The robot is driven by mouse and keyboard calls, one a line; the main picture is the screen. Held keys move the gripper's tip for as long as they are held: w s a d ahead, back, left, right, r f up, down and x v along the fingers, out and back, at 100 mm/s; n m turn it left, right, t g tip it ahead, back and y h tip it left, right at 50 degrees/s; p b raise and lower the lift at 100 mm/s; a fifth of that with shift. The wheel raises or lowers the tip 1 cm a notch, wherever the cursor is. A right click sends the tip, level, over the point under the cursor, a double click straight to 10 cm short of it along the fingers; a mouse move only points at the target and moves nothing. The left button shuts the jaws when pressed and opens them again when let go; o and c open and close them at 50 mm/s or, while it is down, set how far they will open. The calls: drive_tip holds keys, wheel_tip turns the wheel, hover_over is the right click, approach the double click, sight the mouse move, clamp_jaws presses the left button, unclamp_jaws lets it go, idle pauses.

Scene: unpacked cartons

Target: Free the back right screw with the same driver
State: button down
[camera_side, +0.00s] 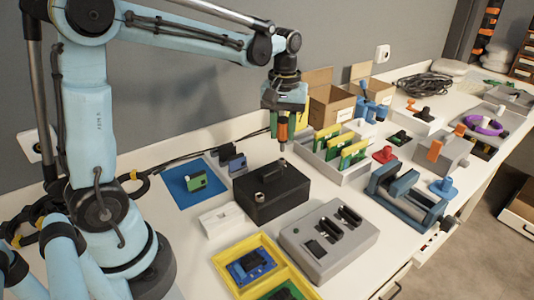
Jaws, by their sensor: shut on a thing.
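My gripper (287,112) is above the black box, shut on a driver (283,130) with an orange handle. The driver hangs upright with its tip pointing down, over the back right part of the black box (285,206). The tip looks a little above the box top, but I cannot tell the exact gap. The individual screws are too small to make out.
A grey block with slots (300,237) and a yellow tray (230,256) stand in front. A grey bin (349,176) with green and yellow boards is right of the driver. A blue mat (181,194) and white block (226,222) are left. Open cartons (333,107) stand behind.

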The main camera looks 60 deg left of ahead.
sight(281, 139)
drive_tip(key=shift+f, duration=1.5)
drive_tip(key=n, duration=1)
drive_tip(key=shift+s, duration=0.1)
drive_tip(key=n, duration=0.4)
drive_tip(key=shift+n, duration=0.4)
drive_tip(key=n, duration=0.4)
drive_tip(key=shift+s, duration=0.1)
drive_tip(key=shift+m, duration=0.9)
drive_tip(key=shift+r, duration=0.1)
drive_tip(key=shift+r, duration=2.2)
